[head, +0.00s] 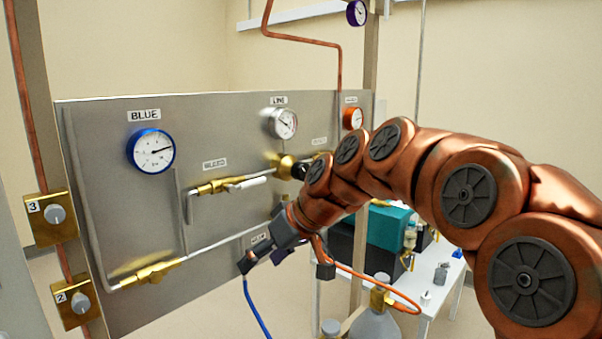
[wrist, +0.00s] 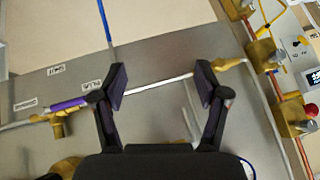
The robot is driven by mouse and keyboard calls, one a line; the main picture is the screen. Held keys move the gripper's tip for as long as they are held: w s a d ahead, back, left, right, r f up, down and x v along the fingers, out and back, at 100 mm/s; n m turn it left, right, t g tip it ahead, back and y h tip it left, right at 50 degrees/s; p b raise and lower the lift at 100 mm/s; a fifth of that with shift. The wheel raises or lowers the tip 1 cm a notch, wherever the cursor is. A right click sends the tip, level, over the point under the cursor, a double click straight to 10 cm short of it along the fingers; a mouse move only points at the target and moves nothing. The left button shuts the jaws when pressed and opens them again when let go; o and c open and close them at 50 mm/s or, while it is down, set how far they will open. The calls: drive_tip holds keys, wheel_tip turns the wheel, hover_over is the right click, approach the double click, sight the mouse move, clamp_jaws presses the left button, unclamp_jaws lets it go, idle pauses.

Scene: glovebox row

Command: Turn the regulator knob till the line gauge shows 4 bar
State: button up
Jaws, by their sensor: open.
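The line gauge (head: 283,123) is a white-faced dial under a "LINE" label on the steel panel (head: 105,215). Its needle is too small to read. Below it is a brass regulator body (head: 284,165) with a dark round knob (head: 299,170), partly hidden by my arm. My gripper (head: 263,260) is open and empty, low in front of the panel, below the knob and apart from it. In the wrist view my gripper (wrist: 162,85) has its fingers spread, with a thin silver pipe and the panel behind them. The knob cannot be made out there.
A blue-rimmed gauge (head: 151,151) and an orange gauge (head: 353,118) flank the line gauge. A brass bleed valve (head: 215,186) with a white lever sits left of the regulator. A blue hose (head: 256,310) hangs below my gripper. A white table (head: 440,290) with equipment stands behind.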

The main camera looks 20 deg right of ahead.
drive_tip(key=w+d+r+t, duration=0.4)
drive_tip(key=w+d+r, duration=0.4)
drive_tip(key=w+d, duration=0.1)
drive_tip(key=t, duration=0.3)
approach(305, 168)
drive_tip(key=x, duration=0.4)
drive_tip(key=shift+w+d+b, duration=0.1)
drive_tip(key=shift+w+b, duration=0.1)
drive_tip(key=shift+b, duration=0.15)
drive_tip(key=p+x, duration=0.2)
drive_tip(key=x, duration=0.5)
drive_tip(key=shift+f, duration=0.15)
drive_tip(key=c, duration=1.2)
